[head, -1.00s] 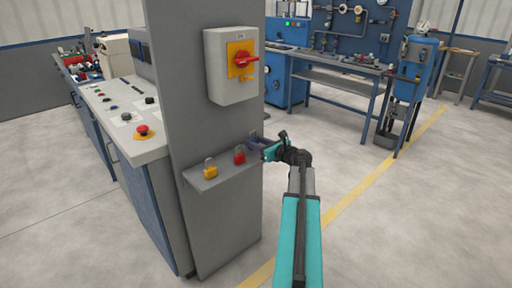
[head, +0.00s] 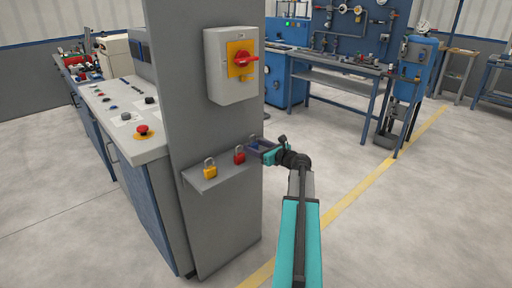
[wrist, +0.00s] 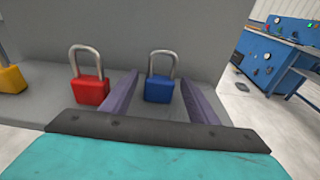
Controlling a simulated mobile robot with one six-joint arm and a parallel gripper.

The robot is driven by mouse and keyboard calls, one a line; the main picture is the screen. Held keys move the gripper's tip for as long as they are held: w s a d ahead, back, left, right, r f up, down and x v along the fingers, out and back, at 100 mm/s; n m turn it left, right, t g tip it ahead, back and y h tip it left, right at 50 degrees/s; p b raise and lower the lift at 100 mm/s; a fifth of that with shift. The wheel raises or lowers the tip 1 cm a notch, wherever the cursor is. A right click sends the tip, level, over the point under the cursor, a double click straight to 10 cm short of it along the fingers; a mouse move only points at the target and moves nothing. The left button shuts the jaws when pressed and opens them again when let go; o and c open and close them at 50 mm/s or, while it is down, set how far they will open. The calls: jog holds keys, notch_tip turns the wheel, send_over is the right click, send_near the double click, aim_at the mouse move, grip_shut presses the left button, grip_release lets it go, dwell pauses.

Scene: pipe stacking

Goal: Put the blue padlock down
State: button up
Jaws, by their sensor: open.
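The blue padlock (wrist: 159,88) stands upright on the small grey shelf (wrist: 34,112), its shackle up, in the wrist view. My gripper (wrist: 157,92) is open, with one finger on each side of the padlock and a gap between each finger and its body. In the head view my gripper (head: 260,146) is at the right end of the shelf, and the blue padlock is mostly hidden there. A red padlock (wrist: 89,90) stands just left of my left finger. It also shows in the head view (head: 239,157).
A yellow padlock (head: 210,171) stands at the left of the shelf. A grey switch box (head: 226,90) with a red handle (head: 246,59) is on the panel (head: 195,125) above. Open floor (head: 400,220) lies to the right.

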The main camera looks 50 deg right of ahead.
jog(key=shift+r, duration=0.2)
jog(key=s+r, duration=0.1)
jog(key=s, duration=1.1)
jog(key=shift+a+r, duration=0.35)
jog(key=shift+a, duration=0.05)
